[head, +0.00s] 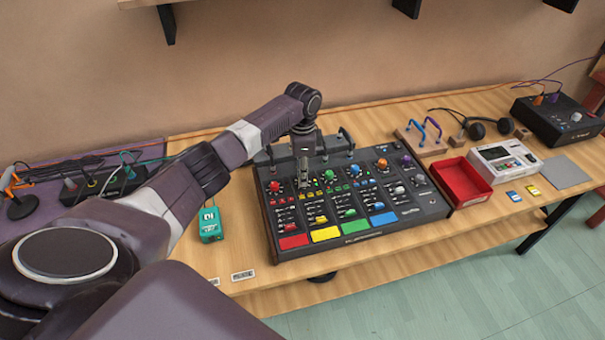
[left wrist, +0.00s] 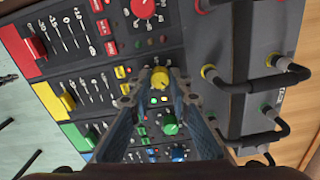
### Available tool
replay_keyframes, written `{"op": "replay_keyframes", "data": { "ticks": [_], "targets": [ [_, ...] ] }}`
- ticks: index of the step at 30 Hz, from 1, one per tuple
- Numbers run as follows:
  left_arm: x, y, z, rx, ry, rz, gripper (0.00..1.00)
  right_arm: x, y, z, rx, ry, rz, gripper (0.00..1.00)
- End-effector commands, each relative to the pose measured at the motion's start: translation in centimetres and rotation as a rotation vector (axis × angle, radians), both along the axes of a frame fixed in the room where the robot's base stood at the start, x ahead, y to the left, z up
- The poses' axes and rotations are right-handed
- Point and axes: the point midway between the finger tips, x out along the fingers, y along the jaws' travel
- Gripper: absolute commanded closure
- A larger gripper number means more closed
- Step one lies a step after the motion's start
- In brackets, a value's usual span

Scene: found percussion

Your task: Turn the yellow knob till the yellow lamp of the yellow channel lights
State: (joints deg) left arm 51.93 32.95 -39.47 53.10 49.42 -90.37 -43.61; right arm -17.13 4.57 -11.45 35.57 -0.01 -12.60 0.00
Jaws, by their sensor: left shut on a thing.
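The mixer console (head: 380,229) lies on the wooden table. My left gripper (head: 304,181) points down at its upper left part. In the left wrist view the fingers (left wrist: 159,84) are shut on the yellow knob (left wrist: 160,76), one on each side. The gripper hides this knob in the head view. Small lamps (left wrist: 164,99) sit beside the knob; I cannot tell surely whether the yellow one is lit. The yellow channel ends in a yellow pad (head: 325,234), also in the left wrist view (left wrist: 48,100). My right gripper is not in view.
The red knob (left wrist: 143,8) and green knob (left wrist: 167,122) are close on either side. Black cables (left wrist: 262,86) loop behind the console. A green pedal box (head: 210,225) stands left, a red tray (head: 461,182) right.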

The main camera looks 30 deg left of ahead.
Motion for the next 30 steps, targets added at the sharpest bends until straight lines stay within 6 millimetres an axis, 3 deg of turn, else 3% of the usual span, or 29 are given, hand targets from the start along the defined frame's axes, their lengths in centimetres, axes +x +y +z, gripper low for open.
{"op": "replay_keyframes", "data": {
  "ticks": [13, 14, 18, 26, 30],
  "targets": [
    [0.1, 0.1, 0.2, 0.001, -0.004, -0.010, 1.00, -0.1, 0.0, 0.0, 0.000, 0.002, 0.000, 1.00],
    [0.1, 0.1, 0.2, 0.001, -0.004, -0.010, 0.79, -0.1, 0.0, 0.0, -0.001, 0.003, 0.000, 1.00],
    [0.1, 0.1, 0.1, 0.001, -0.003, -0.010, 0.65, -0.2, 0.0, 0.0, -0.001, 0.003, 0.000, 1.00],
    [0.1, 0.0, 0.1, 0.001, -0.002, -0.010, 0.65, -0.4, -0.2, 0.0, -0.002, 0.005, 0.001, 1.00],
    [0.2, 0.0, 1.1, 0.000, -0.005, -0.011, 0.65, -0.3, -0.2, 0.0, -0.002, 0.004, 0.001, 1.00]
  ]
}}
